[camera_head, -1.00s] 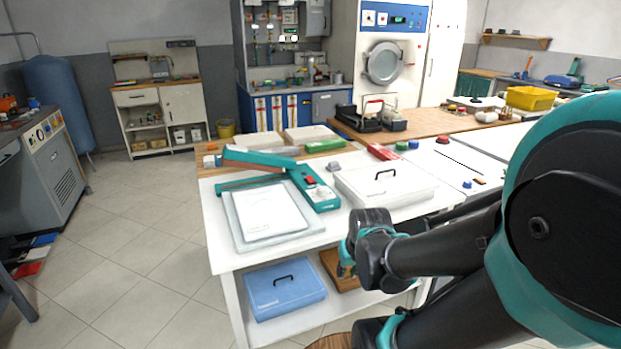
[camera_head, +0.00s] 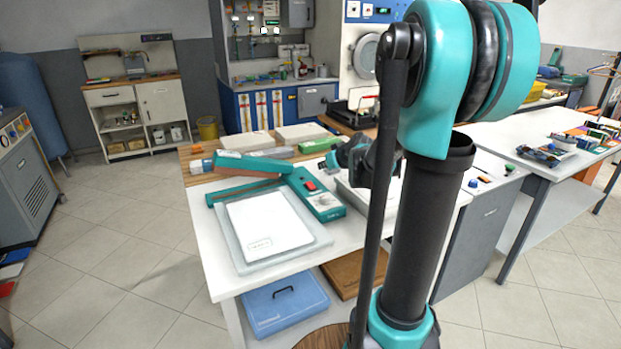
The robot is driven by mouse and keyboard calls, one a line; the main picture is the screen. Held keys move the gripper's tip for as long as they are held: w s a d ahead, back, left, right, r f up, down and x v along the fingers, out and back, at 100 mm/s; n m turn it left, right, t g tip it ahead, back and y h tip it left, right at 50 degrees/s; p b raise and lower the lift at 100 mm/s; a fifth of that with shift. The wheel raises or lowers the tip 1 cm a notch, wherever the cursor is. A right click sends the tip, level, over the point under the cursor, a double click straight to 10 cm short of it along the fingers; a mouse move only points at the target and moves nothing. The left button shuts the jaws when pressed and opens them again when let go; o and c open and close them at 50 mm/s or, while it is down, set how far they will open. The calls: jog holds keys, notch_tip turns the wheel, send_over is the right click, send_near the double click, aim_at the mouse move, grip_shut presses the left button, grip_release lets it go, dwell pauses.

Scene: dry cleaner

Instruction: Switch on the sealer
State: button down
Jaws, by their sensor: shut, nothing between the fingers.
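The sealer (camera_head: 322,203) is a teal device on the white table, with a raised long arm (camera_head: 252,164) reaching to the left and a red switch (camera_head: 310,185) on its top. I cannot tell whether the switch is on. My gripper (camera_head: 332,163) is shut and empty, small in view, just behind and to the right of the switch, above the table. It appears apart from the sealer. My own arm hides part of the table to its right.
A clear bag with a white sheet (camera_head: 268,225) lies in front of the sealer. A white case (camera_head: 355,195) sits to its right, mostly behind my arm. White boxes (camera_head: 247,140) stand behind. A blue case (camera_head: 285,303) is on the lower shelf.

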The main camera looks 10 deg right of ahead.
jog(key=shift+f, duration=0.1)
send_over(311, 185)
jog(key=f, duration=0.5)
jog(key=shift+s+d+f, duration=0.15)
jog(key=shift+s+f, duration=0.1)
jog(key=shift+s, duration=0.1)
jog(key=f, duration=0.3)
jog(key=shift+w, duration=0.3)
jog(key=shift+f, duration=0.45)
jog(key=shift+w+a+f+g, duration=0.2)
jog(key=shift+w+f+g, duration=0.1)
jog(key=shift+g, duration=0.1)
jog(key=shift+s, duration=0.1)
jog(key=shift+s+d, duration=0.1)
